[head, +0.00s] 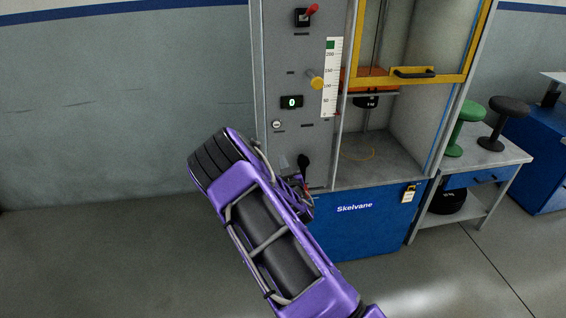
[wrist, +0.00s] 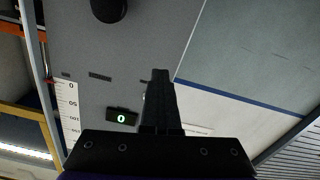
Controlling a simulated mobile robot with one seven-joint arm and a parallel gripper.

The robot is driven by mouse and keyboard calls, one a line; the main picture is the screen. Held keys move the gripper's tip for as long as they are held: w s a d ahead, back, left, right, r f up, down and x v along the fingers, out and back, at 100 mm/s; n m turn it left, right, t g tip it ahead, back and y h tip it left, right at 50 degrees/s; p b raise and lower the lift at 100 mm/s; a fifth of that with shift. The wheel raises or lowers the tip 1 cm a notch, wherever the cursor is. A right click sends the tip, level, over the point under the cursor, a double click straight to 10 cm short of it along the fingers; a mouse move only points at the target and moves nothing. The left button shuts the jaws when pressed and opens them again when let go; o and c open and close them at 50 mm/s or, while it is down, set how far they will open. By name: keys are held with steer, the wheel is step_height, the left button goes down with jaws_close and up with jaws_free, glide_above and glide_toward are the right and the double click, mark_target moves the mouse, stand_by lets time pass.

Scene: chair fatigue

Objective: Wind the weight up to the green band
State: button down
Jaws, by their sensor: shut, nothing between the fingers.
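A grey machine panel (head: 290,60) carries a white scale (head: 330,90) with a green band (head: 330,44) at its top. A small red pointer (wrist: 48,81) sits by the zero mark in the wrist view. An orange block (head: 370,78), possibly the weight, hangs behind the yellow-framed guard, with a black piece (head: 367,102) below it. A black crank knob (head: 304,162) is low on the panel; a black rounded shape (wrist: 108,8) at the wrist view's top looks like it.
The panel also has a red lever (head: 311,10), a yellow knob (head: 316,82) and a green display (head: 291,102) reading 0. The guard has a black handle (head: 415,72). A bench (head: 490,153) with green and black stools stands right. Floor at left is clear.

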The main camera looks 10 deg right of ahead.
steer(key=c, duration=1.5)
jaws_free()
steer(key=shift+c, duration=0.2)
steer(key=o, duration=1)
steer(key=shift+c, duration=0.2)
steer(key=s, duration=1.7)
steer(key=shift+s, duration=0.2)
